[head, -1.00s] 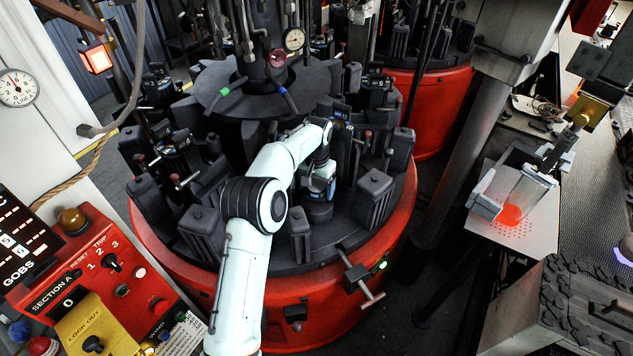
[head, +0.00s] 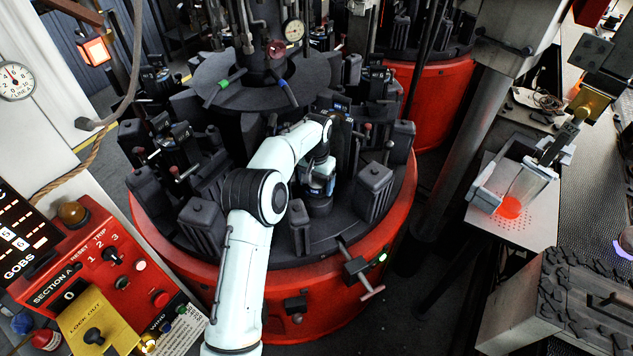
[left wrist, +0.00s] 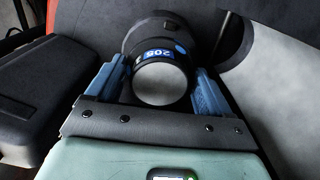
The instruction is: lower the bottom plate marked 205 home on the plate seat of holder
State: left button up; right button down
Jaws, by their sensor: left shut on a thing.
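The bottom plate marked 205 (left wrist: 161,84) is a dark round piece with a pale, smooth round face and a blue 205 label. My left gripper (left wrist: 158,90) is shut on it, one blue finger at each side. In the head view my left gripper (head: 320,186) points down at the front of the black turntable. A dark round base (head: 318,207), which looks like the holder's plate seat, is just below it. In the left wrist view a dark round form shows behind the plate. I cannot tell whether plate and seat touch. My right gripper is not in view.
Dark mould blocks (head: 373,192) stand close on both sides of my left gripper. The red turntable rim (head: 290,265) runs in front. A red control panel (head: 105,275) is at the left. Tongs over a perforated plate (head: 530,228) with a glowing orange piece are at the right.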

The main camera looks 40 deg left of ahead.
aim_at(315, 182)
pick_arm(q)
jog(key=shift+f, duration=0.15)
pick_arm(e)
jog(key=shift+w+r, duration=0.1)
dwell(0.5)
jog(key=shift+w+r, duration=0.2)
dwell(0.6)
pick_arm(q)
jog(key=shift+f, duration=0.5)
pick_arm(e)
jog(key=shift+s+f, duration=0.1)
pick_arm(q)
jog(key=shift+s+f, duration=0.1)
jog(key=shift+f, duration=0.15)
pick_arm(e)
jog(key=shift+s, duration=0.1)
